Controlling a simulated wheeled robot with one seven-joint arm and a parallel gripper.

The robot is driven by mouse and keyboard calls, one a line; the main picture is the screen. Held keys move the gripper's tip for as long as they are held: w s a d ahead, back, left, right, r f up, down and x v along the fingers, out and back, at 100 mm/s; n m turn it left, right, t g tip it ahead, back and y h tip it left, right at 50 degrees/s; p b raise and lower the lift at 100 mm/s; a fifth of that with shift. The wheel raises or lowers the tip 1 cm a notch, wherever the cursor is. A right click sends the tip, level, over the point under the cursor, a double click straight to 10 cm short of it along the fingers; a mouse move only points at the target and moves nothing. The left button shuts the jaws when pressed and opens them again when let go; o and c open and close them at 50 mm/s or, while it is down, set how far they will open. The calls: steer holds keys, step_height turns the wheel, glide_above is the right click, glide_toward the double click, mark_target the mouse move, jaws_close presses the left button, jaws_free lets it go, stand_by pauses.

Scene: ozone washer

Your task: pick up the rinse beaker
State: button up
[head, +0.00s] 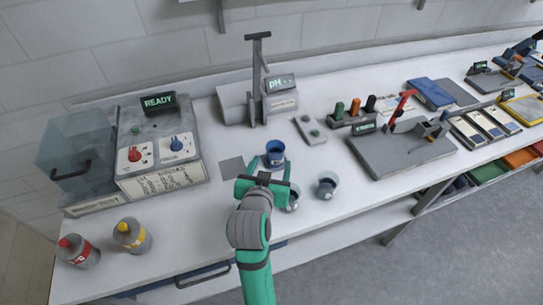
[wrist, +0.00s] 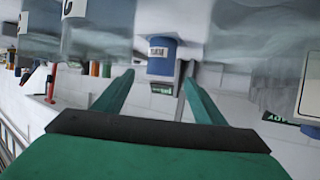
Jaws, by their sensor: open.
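A small blue beaker (head: 275,153) stands upright on the white bench; it also shows in the wrist view (wrist: 162,58) with a pale label I cannot read surely. My gripper (head: 271,167) is open and empty, fingers pointing at this beaker. In the wrist view my gripper (wrist: 158,80) has the beaker lined up with its gap, just beyond or at the fingertips; I cannot tell how far in. Two clear beakers with dark contents stand nearer me: one (head: 293,201) partly hidden by my gripper, another (head: 327,185) to the right. Which is the rinse beaker is not legible.
A washer unit (head: 160,150) reading READY stands left, with a red-capped bottle (head: 78,251) and a yellow-capped bottle (head: 132,236) in front. A pH meter (head: 281,92) and stand are behind the blue beaker.

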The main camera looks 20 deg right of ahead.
mark_target(274, 155)
steer(key=x, duration=0.4)
steer(key=shift+d, duration=0.1)
steer(key=shift+r+x, duration=0.15)
steer(key=shift+x, duration=1.15)
steer(key=shift+r+x, duration=0.15)
steer(key=shift+x, duration=1.15)
steer(key=shift+w, duration=0.25)
steer(key=c, duration=1.4)
steer(key=shift+o, duration=0.2)
steer(key=shift+a, duration=0.2)
steer(key=shift+s+r, duration=0.1)
steer(key=shift+r, duration=0.05)
